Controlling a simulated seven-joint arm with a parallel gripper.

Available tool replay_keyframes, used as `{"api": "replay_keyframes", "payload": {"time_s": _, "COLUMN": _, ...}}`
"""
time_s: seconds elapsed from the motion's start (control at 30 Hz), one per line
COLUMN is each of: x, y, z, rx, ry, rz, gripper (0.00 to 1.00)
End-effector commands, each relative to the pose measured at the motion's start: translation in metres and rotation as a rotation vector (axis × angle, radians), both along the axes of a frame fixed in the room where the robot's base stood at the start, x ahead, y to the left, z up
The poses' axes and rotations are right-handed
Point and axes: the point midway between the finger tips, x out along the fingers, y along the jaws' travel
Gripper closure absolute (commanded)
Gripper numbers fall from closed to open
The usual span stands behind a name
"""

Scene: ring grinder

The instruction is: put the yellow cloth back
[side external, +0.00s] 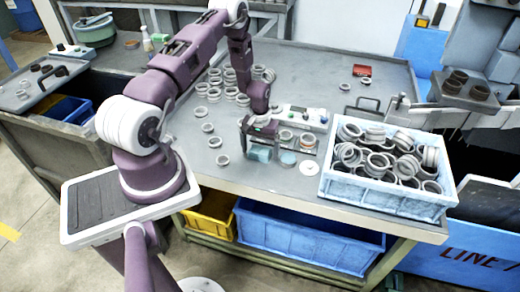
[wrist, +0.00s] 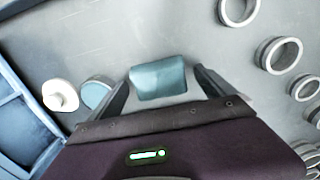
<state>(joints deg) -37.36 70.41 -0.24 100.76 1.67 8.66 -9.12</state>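I see no yellow cloth in either view. A teal, soft-looking square piece (wrist: 158,79), which may be a cloth, lies between and just beyond my fingertips in the wrist view. It also shows below my gripper in the side view (side external: 260,153). My gripper (wrist: 163,72) is low over the table with its fingers spread on both sides of the teal piece.
A teal round disc (side external: 288,159) and a white disc (side external: 309,167) lie just right. A light-blue crate (side external: 385,200) full of metal rings stands further right. Several loose rings (side external: 222,160) lie to the left. A small control box (side external: 302,116) stands behind. The table's front edge is close.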

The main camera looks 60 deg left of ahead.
Motion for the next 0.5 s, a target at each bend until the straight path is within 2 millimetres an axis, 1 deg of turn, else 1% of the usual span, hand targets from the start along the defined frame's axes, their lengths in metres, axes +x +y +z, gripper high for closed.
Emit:
{"api": "replay_keyframes", "payload": {"time_s": 0.3, "x": 0.000, "y": 0.000, "z": 0.003, "rx": 0.000, "ry": 0.000, "rz": 0.000, "gripper": 0.06}}
{"api": "replay_keyframes", "payload": {"time_s": 0.37, "x": 0.001, "y": 0.000, "z": 0.009, "rx": 0.001, "ry": -0.001, "rz": 0.000, "gripper": 0.06}}
{"api": "replay_keyframes", "payload": {"time_s": 0.47, "x": 0.001, "y": 0.001, "z": 0.028, "rx": 0.001, "ry": -0.003, "rz": 0.000, "gripper": 0.06}}
{"api": "replay_keyframes", "payload": {"time_s": 0.5, "x": 0.001, "y": 0.000, "z": 0.038, "rx": 0.002, "ry": -0.002, "rz": 0.000, "gripper": 0.06}}
